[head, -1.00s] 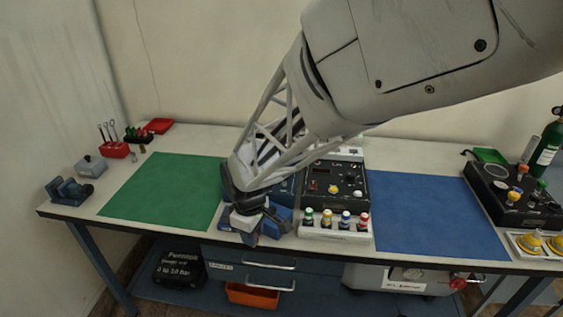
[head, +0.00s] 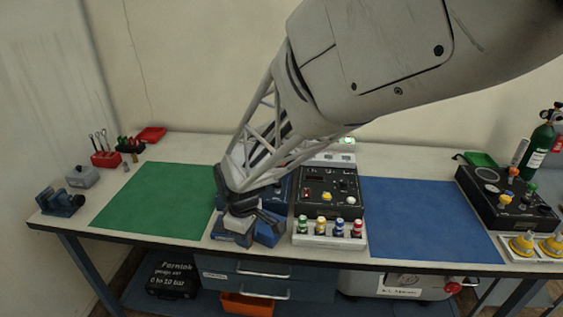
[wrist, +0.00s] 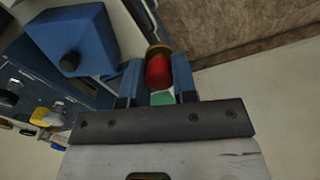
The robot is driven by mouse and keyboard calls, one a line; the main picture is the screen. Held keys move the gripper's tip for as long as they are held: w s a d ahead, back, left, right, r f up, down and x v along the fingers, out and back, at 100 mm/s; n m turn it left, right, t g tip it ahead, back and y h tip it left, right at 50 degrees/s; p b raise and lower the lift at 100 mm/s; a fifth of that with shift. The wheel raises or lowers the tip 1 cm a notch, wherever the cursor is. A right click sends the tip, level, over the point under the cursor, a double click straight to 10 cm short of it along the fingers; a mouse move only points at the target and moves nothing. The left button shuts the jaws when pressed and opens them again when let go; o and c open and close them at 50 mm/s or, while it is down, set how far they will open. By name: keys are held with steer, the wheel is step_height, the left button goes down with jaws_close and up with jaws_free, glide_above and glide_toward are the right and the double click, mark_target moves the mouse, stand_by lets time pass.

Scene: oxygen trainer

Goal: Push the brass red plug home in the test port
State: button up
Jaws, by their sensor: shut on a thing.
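My gripper (wrist: 158,85) is shut on the red plug (wrist: 158,70), whose red body and brass end show between the two blue fingers in the wrist view. The plug appears clear of other things at its brass end. In the head view my gripper (head: 240,208) is low over the front of the bench by some blue blocks, and the held plug is hidden. A blue block (wrist: 85,32) with a round dark spot on its face is left of the plug in the wrist view. I cannot tell whether it holds the test port.
A black panel (head: 318,188) with knobs stands right of my gripper. A pale rack (head: 325,242) with several coloured plugs is in front of it. The green mat (head: 150,200) and blue mat (head: 420,220) are clear. A small blue vise-like thing (head: 62,200) stands far left.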

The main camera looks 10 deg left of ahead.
steer(key=w+d+r, duration=0.1)
steer(key=w+r, duration=0.2)
steer(key=w, duration=1.1)
steer(key=w+d+r, duration=0.1)
steer(key=w+r, duration=0.2)
steer(key=w, duration=1.1)
steer(key=w+d+r, duration=0.1)
steer(key=w+r, duration=0.2)
steer(key=w, duration=1.1)
steer(key=shift+w+d+r, duration=0.2)
steer(key=shift+w+d, duration=0.05)
steer(key=shift+d, duration=0.15)
steer(key=shift+f, duration=0.1)
steer(key=shift+f, duration=2.9)
steer(key=shift+f, duration=1.6)
steer(key=o, duration=1)
